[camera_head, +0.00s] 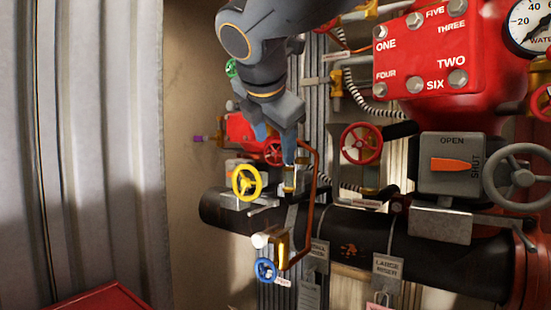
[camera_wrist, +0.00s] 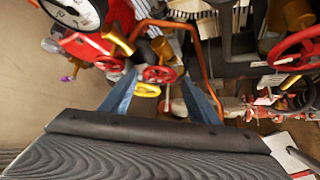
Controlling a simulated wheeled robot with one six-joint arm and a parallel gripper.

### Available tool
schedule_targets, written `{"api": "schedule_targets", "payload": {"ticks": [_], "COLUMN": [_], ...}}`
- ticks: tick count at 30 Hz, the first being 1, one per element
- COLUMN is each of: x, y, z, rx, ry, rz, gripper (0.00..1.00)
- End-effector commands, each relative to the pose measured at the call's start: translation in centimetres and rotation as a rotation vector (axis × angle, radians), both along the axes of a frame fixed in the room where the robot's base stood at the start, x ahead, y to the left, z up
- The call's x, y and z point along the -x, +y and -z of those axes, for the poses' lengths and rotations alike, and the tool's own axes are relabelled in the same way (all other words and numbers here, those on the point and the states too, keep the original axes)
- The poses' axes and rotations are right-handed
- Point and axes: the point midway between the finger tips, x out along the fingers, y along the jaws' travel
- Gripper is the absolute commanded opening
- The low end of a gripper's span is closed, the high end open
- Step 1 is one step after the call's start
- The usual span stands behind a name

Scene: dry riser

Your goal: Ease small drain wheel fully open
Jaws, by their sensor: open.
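Several small handwheels show, and no readable label tells me which is the small drain wheel. A yellow wheel (camera_head: 247,182) sits on a valve above the black pipe. A blue wheel (camera_head: 266,270) sits lower, on a brass valve (camera_head: 283,247) with a small tag. My gripper (camera_head: 275,150) is open and empty, pointing down, just above and right of the yellow wheel in the head view. In the wrist view, my gripper's blue fingers (camera_wrist: 160,82) stand apart, with the yellow wheel (camera_wrist: 147,90) and a small red wheel (camera_wrist: 160,74) seen between them. The blue wheel is not discernible there.
A copper pipe (camera_head: 312,190) bends down close right of my fingers. The black pipe (camera_head: 345,227) runs across below. A red wheel (camera_head: 361,143), a grey wheel (camera_head: 517,176) and a red housing (camera_head: 440,50) stand right. Left is bare wall (camera_head: 190,90) and a corrugated panel (camera_head: 80,150).

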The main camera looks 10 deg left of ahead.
Motion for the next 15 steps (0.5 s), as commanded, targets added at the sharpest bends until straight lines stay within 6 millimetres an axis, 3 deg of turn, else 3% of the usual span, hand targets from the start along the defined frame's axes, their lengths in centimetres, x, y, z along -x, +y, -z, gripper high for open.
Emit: {"api": "schedule_targets", "payload": {"ticks": [6, 15], "x": [1.9, 2.2], "y": [-0.1, -0.2], "z": [-1.4, -1.7], "rx": [-0.001, 0.000], "ry": [-0.001, 0.000], "rz": [-0.001, 0.000], "gripper": [0.55, 0.55]}}
